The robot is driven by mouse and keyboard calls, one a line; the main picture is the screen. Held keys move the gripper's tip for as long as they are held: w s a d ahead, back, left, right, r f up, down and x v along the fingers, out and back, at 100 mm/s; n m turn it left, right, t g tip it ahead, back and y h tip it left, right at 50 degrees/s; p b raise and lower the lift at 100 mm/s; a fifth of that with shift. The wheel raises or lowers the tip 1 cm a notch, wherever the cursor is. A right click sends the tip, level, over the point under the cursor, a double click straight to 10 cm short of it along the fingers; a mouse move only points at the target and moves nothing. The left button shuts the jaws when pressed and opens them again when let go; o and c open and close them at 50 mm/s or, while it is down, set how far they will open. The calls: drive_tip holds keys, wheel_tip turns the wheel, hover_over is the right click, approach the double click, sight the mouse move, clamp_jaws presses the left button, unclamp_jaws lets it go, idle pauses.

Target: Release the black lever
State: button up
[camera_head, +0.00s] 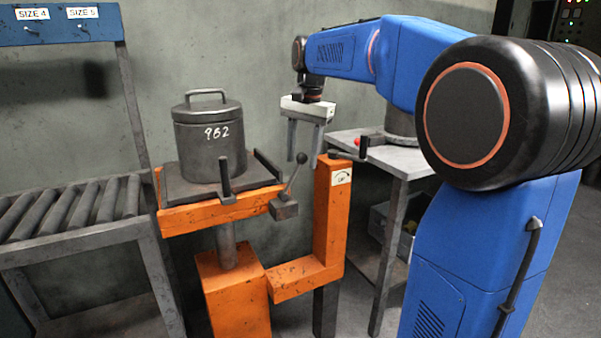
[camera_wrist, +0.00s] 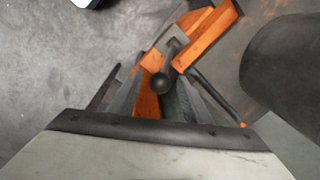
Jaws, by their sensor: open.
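The black lever (camera_head: 302,158) is a thin rod with a round ball knob, rising tilted from a small grey block (camera_head: 284,209) on the front of the orange lift stand. In the wrist view its ball knob (camera_wrist: 157,83) shows between my two fingers, with a gap on each side. My gripper (camera_head: 303,162) points down and is open, its fingers on either side of the knob. Whether a finger touches the knob cannot be told. In the wrist view my gripper (camera_wrist: 160,80) hides part of the stand below.
A grey lidded canister marked 962 (camera_head: 208,140) stands on the stand's dark plate (camera_head: 180,187). An orange post (camera_head: 331,215) with a label is close right of the lever. A roller rack (camera_head: 70,215) is at left, a grey table (camera_head: 400,160) at right.

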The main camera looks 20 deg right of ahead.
sight(301, 164)
drive_tip(key=shift+w+a+f, duration=0.1)
drive_tip(key=shift+w+f, duration=0.05)
drive_tip(key=shift+f, duration=1.2)
drive_tip(key=shift+w+a+f, duration=0.1)
drive_tip(key=shift+f, duration=1.25)
clamp_jaws()
